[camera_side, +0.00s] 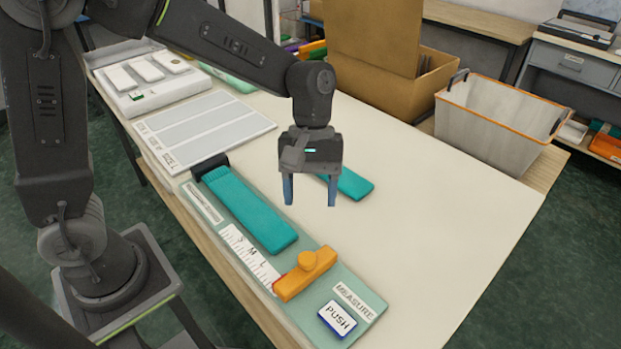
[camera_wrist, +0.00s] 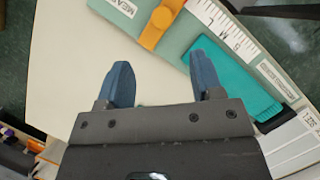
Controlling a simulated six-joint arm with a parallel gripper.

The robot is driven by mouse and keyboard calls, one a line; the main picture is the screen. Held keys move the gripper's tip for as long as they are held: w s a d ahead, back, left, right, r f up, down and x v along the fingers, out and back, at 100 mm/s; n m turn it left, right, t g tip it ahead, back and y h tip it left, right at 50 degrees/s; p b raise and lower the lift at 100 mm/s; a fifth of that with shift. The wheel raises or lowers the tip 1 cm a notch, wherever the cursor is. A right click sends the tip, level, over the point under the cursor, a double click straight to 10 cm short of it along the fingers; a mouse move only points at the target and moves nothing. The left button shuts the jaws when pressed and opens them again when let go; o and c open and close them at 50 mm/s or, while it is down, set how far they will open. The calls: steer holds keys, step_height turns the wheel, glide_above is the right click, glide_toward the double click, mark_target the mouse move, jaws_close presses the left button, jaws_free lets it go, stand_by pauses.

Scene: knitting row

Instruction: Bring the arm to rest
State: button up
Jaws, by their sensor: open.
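My gripper (camera_side: 310,190) hangs over the table with its two blue fingers apart and nothing between them. In the wrist view my gripper (camera_wrist: 163,82) is also open and empty, with bare table beyond its fingertips. A teal knitted strip (camera_side: 250,208) lies on the green measuring board (camera_side: 362,310), its far end at a dark block. A second teal piece (camera_side: 352,184) lies on the table behind my gripper, partly hidden by it. An orange slider (camera_side: 305,272) with a round knob sits on the board at the near end of the strip.
A PUSH button (camera_side: 337,319) sits at the board's near end. A grey striped panel (camera_side: 205,130) and a white tray (camera_side: 150,80) lie at the left. A cardboard box (camera_side: 385,80) and a pale orange-rimmed bin (camera_side: 495,125) stand behind. The table's right side (camera_side: 440,220) is clear.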

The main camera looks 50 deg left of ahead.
steer(key=shift+v, duration=1.1)
steer(key=s+a+r+m+t+y, duration=0.3)
steer(key=s+a+r+m+t, duration=0.3)
steer(key=s+a, duration=0.5)
steer(key=s+m+t, duration=0.1)
steer(key=m+t, duration=0.1)
steer(key=m, duration=0.1)
steer(key=shift+r+t, duration=0.35)
steer(key=shift+t, duration=0.05)
